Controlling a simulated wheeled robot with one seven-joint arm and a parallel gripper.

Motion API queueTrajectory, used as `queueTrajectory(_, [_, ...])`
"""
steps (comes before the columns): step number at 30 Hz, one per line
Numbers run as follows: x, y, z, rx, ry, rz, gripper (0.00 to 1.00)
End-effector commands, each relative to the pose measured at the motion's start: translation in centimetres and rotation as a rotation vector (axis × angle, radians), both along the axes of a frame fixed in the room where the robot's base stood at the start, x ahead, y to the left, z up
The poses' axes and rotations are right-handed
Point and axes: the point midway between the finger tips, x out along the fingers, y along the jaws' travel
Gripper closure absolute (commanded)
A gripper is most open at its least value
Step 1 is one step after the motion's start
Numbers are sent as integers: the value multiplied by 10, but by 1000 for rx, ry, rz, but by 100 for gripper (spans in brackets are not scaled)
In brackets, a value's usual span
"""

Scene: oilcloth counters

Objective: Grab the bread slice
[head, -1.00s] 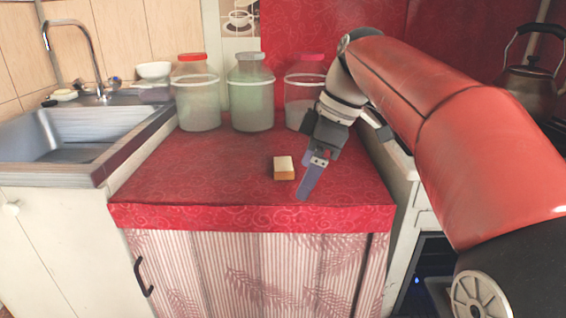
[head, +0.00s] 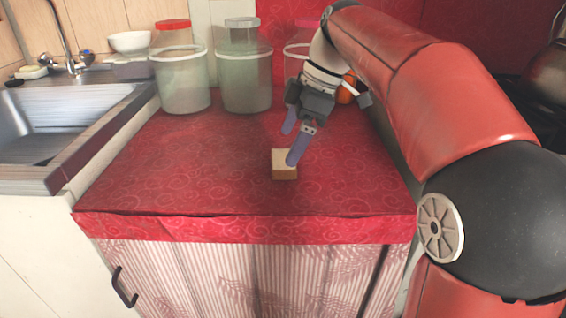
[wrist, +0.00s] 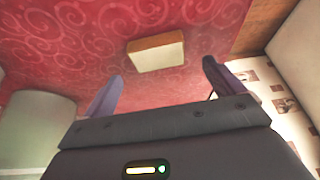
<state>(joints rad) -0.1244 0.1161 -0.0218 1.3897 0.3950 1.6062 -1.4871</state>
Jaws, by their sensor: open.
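The bread slice (head: 283,168) is a small pale block with a brown crust side, lying on the red patterned counter (head: 190,180). My gripper (head: 291,146) is open, with its two purple fingers pointing down at the slice. In the head view the nearer finger overlaps the slice's right part; I cannot tell whether it touches. In the wrist view the slice (wrist: 156,52) lies beyond the fingertips, roughly in line with the gap between them. Nothing is between the fingers of my gripper (wrist: 163,70).
Several jars stand along the back of the counter, including a red-lidded jar (head: 182,75) and a grey-lidded jar (head: 245,75). An orange object (head: 346,88) shows behind my arm. The sink (head: 65,125) is at left. The counter's left and front are clear.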

Motion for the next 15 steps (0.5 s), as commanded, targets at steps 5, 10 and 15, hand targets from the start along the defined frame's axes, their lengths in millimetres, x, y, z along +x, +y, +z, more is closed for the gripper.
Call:
queueTrajectory(5, [1, 8, -28, 0, 3, 1, 6])
queueTrajectory(10, [1, 12, -38, 0, 0, -1, 6])
queueTrajectory(15, [2, 12, -38, 0, -1, -1, 6])
